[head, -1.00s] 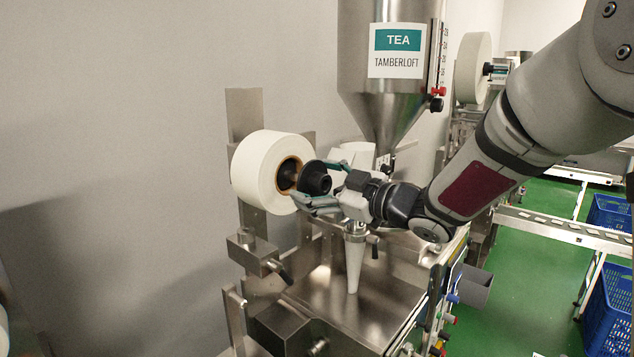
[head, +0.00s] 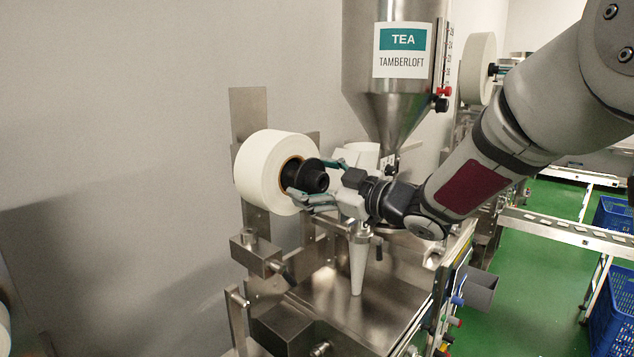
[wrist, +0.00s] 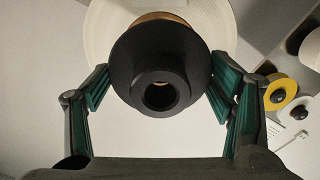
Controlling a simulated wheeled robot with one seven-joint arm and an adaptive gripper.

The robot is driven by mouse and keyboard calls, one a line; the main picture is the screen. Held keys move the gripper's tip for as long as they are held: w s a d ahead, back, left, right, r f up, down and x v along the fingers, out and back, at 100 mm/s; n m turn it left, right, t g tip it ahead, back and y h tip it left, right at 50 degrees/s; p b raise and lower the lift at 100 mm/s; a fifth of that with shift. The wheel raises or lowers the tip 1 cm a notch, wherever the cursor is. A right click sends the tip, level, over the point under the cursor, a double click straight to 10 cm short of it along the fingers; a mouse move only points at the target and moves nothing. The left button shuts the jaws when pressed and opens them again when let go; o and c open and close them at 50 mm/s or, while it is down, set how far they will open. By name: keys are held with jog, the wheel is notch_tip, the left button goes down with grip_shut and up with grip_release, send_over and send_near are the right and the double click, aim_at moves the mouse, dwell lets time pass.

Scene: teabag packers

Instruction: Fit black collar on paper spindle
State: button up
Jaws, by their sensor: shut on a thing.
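The black collar (head: 309,176) is held in my gripper (head: 326,182), right in front of the white paper roll (head: 258,172). My gripper is shut on the collar, one green-lined finger on each side. In the wrist view the collar (wrist: 160,52) faces me with its bore showing, and the fingers (wrist: 160,92) flank it. The paper roll (wrist: 104,22) and its brown core (wrist: 150,16) show behind it. The collar overlaps the core opening in the head view. The spindle tip is hidden behind the collar; I cannot tell whether it is inside the bore.
The steel hopper (head: 396,95) stands behind my gripper. A cone-shaped tube (head: 357,265) stands below it over the steel machine deck (head: 345,312). In the wrist view, yellow-and-black round parts (wrist: 281,94) lie at the right.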

aim_at(291, 173)
jog(key=shift+b+x, duration=0.6)
jog(key=shift+x, duration=1.3)
jog(key=shift+s, duration=0.1)
jog(key=shift+p+v, duration=1.2)
jog(key=shift+v, duration=1.25)
jog(key=shift+p, duration=0.3)
dwell(0.7)
jog(key=shift+b+x, duration=0.9)
jog(key=shift+x, duration=1.65)
